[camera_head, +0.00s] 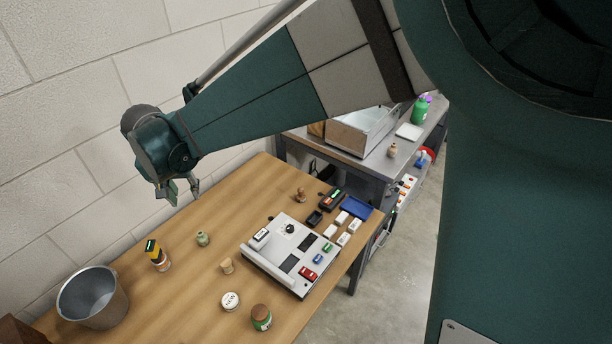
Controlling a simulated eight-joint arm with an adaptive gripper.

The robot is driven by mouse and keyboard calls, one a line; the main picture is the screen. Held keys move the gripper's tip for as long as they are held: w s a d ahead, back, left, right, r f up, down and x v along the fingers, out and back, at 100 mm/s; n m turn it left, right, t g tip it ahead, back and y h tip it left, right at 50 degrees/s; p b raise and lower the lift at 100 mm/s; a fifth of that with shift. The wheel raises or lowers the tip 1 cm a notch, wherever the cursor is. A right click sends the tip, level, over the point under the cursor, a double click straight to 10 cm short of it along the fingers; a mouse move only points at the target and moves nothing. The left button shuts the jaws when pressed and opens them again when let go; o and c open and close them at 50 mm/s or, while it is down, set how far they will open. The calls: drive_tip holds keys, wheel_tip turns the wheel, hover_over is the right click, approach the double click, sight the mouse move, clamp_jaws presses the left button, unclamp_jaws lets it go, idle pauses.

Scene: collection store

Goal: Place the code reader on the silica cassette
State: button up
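My gripper (183,194) hangs at the end of my arm on the left, above the wooden table and near the wall. Its fingers are apart, and I see nothing between them. A dark handheld device with red and green marks (331,199) lies at the table's back right; it looks like the code reader, but it is too small to be sure. I cannot tell which thing is the silica cassette. A small black box (315,218) and several small white blocks (342,217) lie near the device, beside a blue tray (355,207). My gripper is well to their left.
A grey-white panel (272,272) with small coloured items stands mid-table. A metal bucket (92,297), a yellow-and-black topped item (155,254), a green jar (202,239), a cork (227,266), a white round tin (230,301) and a brown-lidded jar (261,317) stand around. Bare wood lies below my gripper.

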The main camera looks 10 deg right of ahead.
drive_tip(key=s+d+r, duration=0.2)
drive_tip(key=d+r, duration=0.1)
drive_tip(key=d, duration=0.6)
drive_tip(key=s+d+r+t, duration=0.1)
drive_tip(key=d+r, duration=0.2)
drive_tip(key=d, duration=0.6)
drive_tip(key=s+d+r, duration=0.2)
drive_tip(key=d+r, duration=0.1)
drive_tip(key=d, duration=0.6)
drive_tip(key=s+d+f+t, duration=0.1)
drive_tip(key=s+d, duration=0.7)
drive_tip(key=d, duration=0.2)
drive_tip(key=s+d+t, duration=0.1)
drive_tip(key=s+d, duration=0.6)
drive_tip(key=d, duration=0.3)
drive_tip(key=shift+s+f+t+h, duration=0.3)
drive_tip(key=shift+s+f, duration=0.05)
drive_tip(key=shift+s, duration=0.05)
